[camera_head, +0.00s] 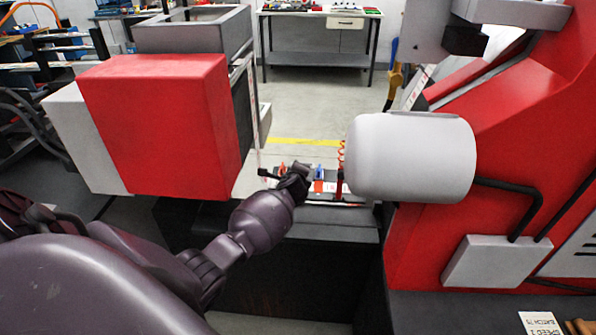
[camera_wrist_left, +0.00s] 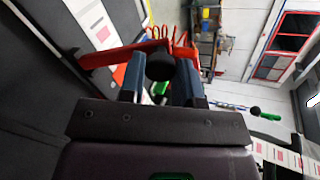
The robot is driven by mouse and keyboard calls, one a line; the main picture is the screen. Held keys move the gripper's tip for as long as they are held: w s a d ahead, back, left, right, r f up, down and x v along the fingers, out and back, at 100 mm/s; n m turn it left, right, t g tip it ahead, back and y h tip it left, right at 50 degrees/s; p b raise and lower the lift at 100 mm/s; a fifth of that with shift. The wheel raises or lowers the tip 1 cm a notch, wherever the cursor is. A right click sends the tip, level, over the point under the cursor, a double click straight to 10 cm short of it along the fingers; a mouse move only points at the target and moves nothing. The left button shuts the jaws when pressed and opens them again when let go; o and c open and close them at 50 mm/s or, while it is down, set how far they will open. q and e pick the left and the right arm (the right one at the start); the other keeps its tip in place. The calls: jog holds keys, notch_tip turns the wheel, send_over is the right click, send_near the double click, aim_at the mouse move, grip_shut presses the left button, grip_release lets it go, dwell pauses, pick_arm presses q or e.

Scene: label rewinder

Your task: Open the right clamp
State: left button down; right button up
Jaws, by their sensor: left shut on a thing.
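The right clamp shows in the left wrist view as a red bar (camera_wrist_left: 122,54) with a black round knob (camera_wrist_left: 160,66) near its end. My left gripper (camera_wrist_left: 160,78) has one finger on each side of this knob and is shut on it. In the head view my left gripper (camera_head: 296,178) reaches to the splice table between the two machine sides, and its fingers are hard to make out. A red upright part (camera_head: 340,178), probably of the right clamp, stands just right of it. My right gripper is in neither view.
A light grey roll (camera_head: 412,157) juts out at the right, close to the gripper. A red coiled hose (camera_wrist_left: 180,36) lies behind the clamp. Another black knob (camera_wrist_left: 255,111) shows apart from my gripper.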

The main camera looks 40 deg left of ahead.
pick_arm(q)
jog(key=shift+s+d+f, duration=0.15)
jog(key=shift+s+f, duration=0.05)
jog(key=shift+s, duration=0.15)
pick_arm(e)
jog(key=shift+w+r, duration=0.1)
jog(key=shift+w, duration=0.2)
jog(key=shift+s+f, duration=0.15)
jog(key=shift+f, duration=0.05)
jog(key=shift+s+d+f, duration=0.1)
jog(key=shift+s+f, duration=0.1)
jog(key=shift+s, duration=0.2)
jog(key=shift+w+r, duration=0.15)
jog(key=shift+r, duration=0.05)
pick_arm(q)
jog(key=shift+f, duration=0.1)
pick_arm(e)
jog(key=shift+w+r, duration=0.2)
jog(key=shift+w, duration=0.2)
